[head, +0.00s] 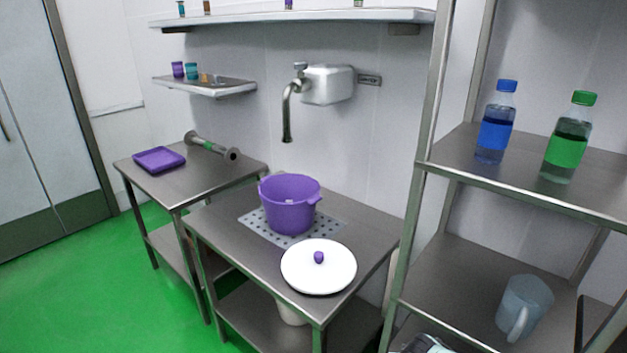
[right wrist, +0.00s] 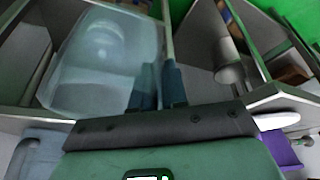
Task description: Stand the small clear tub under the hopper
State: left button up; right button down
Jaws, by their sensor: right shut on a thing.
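A small clear tub (right wrist: 105,62), pale and see-through, fills the upper left of the right wrist view. My right gripper (right wrist: 162,85) has its dark fingertips close together at the tub's edge and is shut on it. The exact grip spot is partly hidden by the fingers. The tub cannot be made out for sure in the head view. No hopper can be identified in either view. My left gripper is not in view.
A purple pot (head: 289,208) and a white lid (head: 318,268) sit on the middle table (head: 225,222), below a wall tap (head: 288,110). The right rack holds a blue-labelled bottle (head: 495,125), a green-labelled bottle (head: 568,140) and a clear jug (head: 524,305). A purple tray (head: 159,160) lies left.

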pick_arm(q)
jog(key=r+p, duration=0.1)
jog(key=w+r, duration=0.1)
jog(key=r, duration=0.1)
jog(key=shift+p, duration=0.35)
pick_arm(e)
jog(key=shift+n, duration=0.7)
jog(key=a+f, duration=0.3)
jog(key=shift+s+a+f, duration=0.15)
jog(key=shift+s+f, duration=0.1)
jog(key=shift+f, duration=0.1)
